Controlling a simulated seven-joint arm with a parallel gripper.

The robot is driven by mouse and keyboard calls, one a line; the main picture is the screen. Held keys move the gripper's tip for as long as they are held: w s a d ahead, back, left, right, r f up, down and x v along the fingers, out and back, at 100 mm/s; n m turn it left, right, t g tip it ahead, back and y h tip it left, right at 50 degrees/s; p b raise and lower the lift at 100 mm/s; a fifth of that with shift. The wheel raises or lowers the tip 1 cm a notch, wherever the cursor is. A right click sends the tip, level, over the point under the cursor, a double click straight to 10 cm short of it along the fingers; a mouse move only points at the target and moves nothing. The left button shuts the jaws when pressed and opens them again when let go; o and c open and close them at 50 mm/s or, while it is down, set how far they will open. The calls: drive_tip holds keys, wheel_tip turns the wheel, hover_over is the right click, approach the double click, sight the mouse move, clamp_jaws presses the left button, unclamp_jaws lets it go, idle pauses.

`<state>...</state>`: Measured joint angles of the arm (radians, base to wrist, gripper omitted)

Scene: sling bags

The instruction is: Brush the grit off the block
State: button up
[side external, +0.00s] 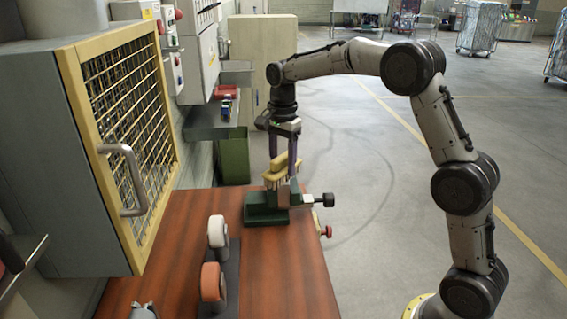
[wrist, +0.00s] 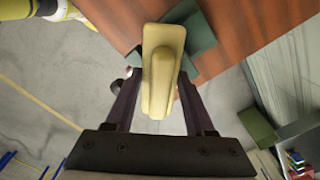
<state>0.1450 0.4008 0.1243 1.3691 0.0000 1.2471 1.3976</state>
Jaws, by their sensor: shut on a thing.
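My gripper (side external: 282,160) points down over the far end of the bench and is shut on a pale yellow brush (side external: 277,171). The brush's bristles face down onto or just above a dark green vise (side external: 266,205). In the wrist view the brush (wrist: 163,70) lies lengthwise between the fingers of my gripper (wrist: 160,100), hiding part of the green vise (wrist: 197,32). The block and any grit on it cannot be made out; the brush and fingers cover the area at the vise jaws.
The red-brown bench (side external: 270,270) carries a dark stand with a white wheel (side external: 217,231) and an orange wheel (side external: 211,282) nearer the camera. A grey cabinet with a yellow mesh door (side external: 125,110) stands on the left. Open floor lies right of the bench.

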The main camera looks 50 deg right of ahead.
drive_tip(key=w+d, duration=0.2)
drive_tip(key=d, duration=0.1)
drive_tip(key=shift+w, duration=0.4)
drive_tip(key=shift+s+a, duration=2.2)
drive_tip(key=shift+a, duration=0.1)
drive_tip(key=shift+s+a+r, duration=0.1)
drive_tip(key=shift+s, duration=0.05)
drive_tip(key=shift+r, duration=3.95)
